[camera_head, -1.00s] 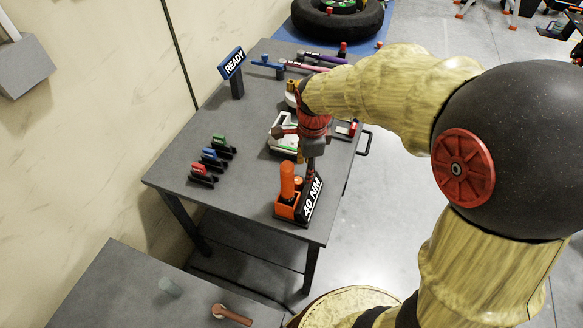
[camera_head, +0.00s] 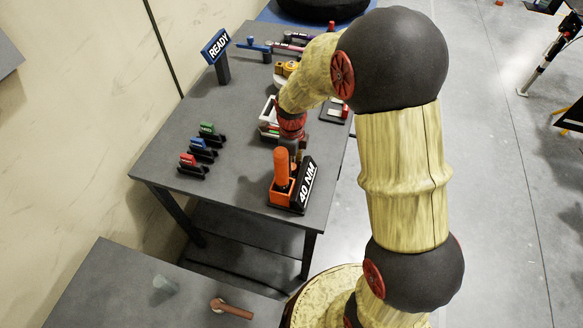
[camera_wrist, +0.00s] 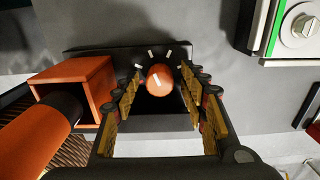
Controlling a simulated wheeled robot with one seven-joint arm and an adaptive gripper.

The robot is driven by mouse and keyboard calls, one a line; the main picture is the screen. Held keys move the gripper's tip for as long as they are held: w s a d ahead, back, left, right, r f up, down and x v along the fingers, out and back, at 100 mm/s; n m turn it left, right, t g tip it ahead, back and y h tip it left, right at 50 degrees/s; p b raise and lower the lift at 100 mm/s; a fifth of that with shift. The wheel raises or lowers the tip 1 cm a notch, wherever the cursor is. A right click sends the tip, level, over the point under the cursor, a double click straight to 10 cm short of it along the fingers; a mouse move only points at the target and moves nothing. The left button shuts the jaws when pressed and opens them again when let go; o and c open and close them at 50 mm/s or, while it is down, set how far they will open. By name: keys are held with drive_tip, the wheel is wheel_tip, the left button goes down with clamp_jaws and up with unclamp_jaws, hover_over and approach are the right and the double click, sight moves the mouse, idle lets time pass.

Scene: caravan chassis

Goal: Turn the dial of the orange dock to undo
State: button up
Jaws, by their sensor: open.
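The orange dock (camera_head: 283,196) stands near the front corner of the table, with an orange-handled tool (camera_head: 281,167) upright in it. In the wrist view the dock's open orange box (camera_wrist: 90,75) is at left, and the tool's handle (camera_wrist: 40,130) runs to the lower left. The orange dial (camera_wrist: 158,79) has a white pointer line tilted slightly up-left and several white tick marks behind it. My gripper (camera_wrist: 160,88) is open, with one finger on each side of the dial. I cannot tell whether either finger touches it. In the head view the fingers and dial are mostly hidden.
A "40 NM" sign (camera_head: 307,182) stands right beside the dock. Small red, blue and green clamps (camera_head: 200,150) sit at the table's left, and a "READY" sign (camera_head: 216,46) behind. A white-and-green device (camera_wrist: 297,32) lies at upper right in the wrist view.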

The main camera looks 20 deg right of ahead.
drive_tip(key=shift+f, duration=0.15)
drive_tip(key=shift+c, duration=0.8)
clamp_jaws()
